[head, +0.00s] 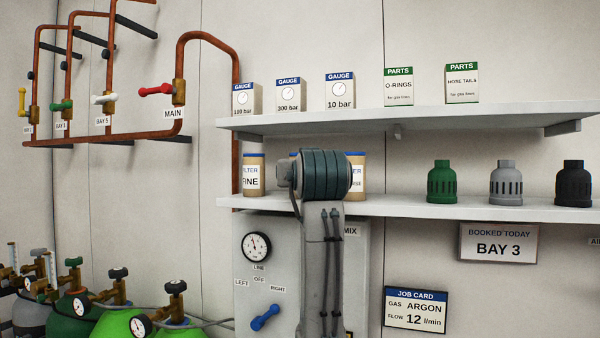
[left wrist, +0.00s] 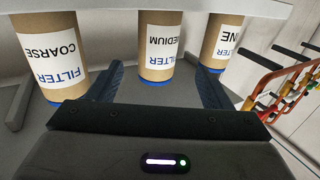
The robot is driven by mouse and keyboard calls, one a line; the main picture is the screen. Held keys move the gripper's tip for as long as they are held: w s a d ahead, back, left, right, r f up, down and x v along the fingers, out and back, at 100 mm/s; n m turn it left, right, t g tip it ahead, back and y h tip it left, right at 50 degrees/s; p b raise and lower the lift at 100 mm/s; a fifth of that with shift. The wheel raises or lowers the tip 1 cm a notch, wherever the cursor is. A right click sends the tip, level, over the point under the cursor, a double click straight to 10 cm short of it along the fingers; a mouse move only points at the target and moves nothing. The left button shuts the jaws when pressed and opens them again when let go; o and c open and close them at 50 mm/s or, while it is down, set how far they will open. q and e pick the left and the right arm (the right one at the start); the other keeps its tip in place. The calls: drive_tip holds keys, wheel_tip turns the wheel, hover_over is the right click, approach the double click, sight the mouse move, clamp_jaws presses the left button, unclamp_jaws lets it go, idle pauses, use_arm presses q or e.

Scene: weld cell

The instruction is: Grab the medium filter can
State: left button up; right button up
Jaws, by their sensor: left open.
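The medium filter can (left wrist: 158,52) is a brown can with a white label and a blue rim, in the middle of the left wrist view. My left gripper (left wrist: 158,72) is open, with one finger on each side of the can in that view and a gap beside each finger. I cannot tell how deep the can is between the fingers. In the head view my left arm stands before the shelf and hides nearly all of this can and the gripper. My right gripper is not in view.
The coarse filter can (left wrist: 52,58) and fine filter can (left wrist: 221,42) flank it closely. In the head view, the fine can (head: 253,176) stands left on the lower shelf (head: 400,206). Gauge boxes (head: 289,96) stand on the upper shelf (head: 430,119) above. Nozzle-like caps (head: 506,184) stand right.

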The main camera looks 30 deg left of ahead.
use_arm(q)
drive_tip(key=shift+p+x, duration=0.45)
drive_tip(key=shift+x, duration=0.6)
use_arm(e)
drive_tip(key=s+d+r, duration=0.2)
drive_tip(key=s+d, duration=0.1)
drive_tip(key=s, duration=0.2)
use_arm(q)
drive_tip(key=p+x, duration=0.2)
drive_tip(key=x, duration=0.1)
drive_tip(key=p+x, duration=0.1)
drive_tip(key=shift+w+f, duration=0.35)
drive_tip(key=shift+w+a+p, duration=0.2)
drive_tip(key=shift+p, duration=0.25)
drive_tip(key=shift+w+a+f, duration=0.1)
drive_tip(key=shift+w+a, duration=0.05)
drive_tip(key=shift+w+f, duration=0.1)
drive_tip(key=shift+f, duration=0.05)
drive_tip(key=shift+c, duration=0.2)
drive_tip(key=c, duration=1)
drive_tip(key=shift+c, duration=0.2)
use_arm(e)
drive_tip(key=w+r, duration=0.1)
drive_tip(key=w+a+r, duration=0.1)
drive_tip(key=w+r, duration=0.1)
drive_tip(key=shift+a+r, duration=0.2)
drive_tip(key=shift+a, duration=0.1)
